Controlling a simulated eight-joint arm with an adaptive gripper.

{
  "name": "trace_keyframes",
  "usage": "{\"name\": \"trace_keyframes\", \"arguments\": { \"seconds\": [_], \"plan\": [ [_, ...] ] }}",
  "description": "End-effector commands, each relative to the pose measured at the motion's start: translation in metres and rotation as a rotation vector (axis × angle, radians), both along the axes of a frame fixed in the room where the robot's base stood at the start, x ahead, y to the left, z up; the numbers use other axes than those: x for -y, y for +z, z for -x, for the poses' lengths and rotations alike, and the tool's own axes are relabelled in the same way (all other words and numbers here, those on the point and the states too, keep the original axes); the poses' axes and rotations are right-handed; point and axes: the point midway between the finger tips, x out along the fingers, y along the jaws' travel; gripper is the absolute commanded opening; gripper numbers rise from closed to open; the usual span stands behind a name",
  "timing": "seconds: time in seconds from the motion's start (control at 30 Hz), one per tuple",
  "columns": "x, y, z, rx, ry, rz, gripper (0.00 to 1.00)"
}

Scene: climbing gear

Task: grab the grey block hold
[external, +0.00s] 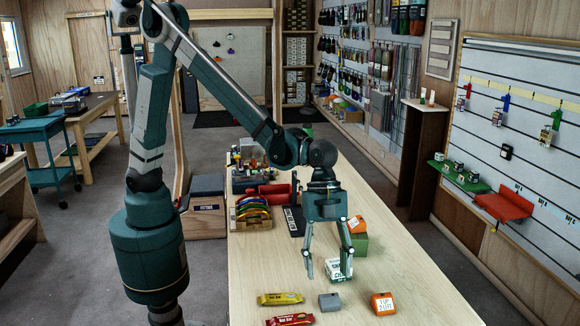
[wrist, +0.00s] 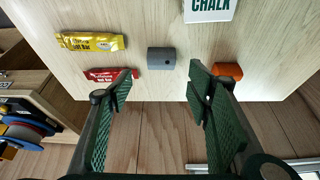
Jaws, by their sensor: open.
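The grey block hold (external: 330,302) lies on the wooden table near its front, between a yellow bar and an orange block. It also shows in the wrist view (wrist: 161,58), a small grey block with a dark hole, ahead of and between the fingers. My gripper (external: 328,279) is open and empty, above the table and behind the hold in the external view. Its two green padded fingers (wrist: 163,84) are spread wide in the wrist view, apart from the hold.
A yellow nut bar (external: 280,298) and a red bar (external: 290,320) lie left of the hold. An orange block (external: 383,304) lies right. A white chalk block (external: 338,269) stands by my right finger. A green block (external: 360,244) with an orange one (external: 356,225) on it stands behind.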

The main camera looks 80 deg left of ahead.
Motion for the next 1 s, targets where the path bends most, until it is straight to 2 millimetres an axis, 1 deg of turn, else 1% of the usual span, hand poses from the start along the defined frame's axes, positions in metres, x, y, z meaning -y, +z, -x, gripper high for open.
{"name": "trace_keyframes", "arguments": {
  "seconds": [0.27,0.67,1.0],
  "plan": [
    [0.000,-0.001,0.000,0.000,0.001,0.000,0.50],
    [0.010,-0.023,0.000,0.000,0.001,0.000,0.50],
    [0.010,-0.024,0.000,0.000,0.001,0.000,0.50]
  ]
}}
